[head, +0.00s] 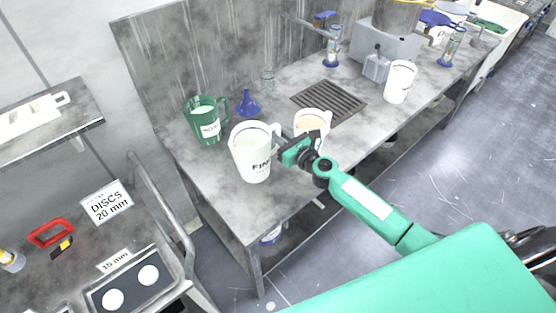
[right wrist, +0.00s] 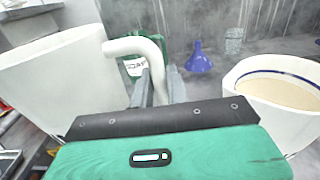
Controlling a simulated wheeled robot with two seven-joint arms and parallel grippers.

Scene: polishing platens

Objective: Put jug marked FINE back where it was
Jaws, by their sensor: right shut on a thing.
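The white jug marked FINE (head: 252,160) is upright over the near left part of the grey bench (head: 222,183). I cannot tell whether its base touches the bench top. My right gripper (head: 287,150) is at the jug's right side, shut on its handle. In the right wrist view the jug (right wrist: 55,75) fills the left side, and its curved white handle (right wrist: 140,45) runs down to the fingers (right wrist: 160,88). The lower part of the handle is hidden there. My left gripper is not in view.
A white jug with beige contents (head: 312,122) stands just right of my right gripper. A green jug (head: 205,125) and a blue funnel (head: 247,105) stand behind.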

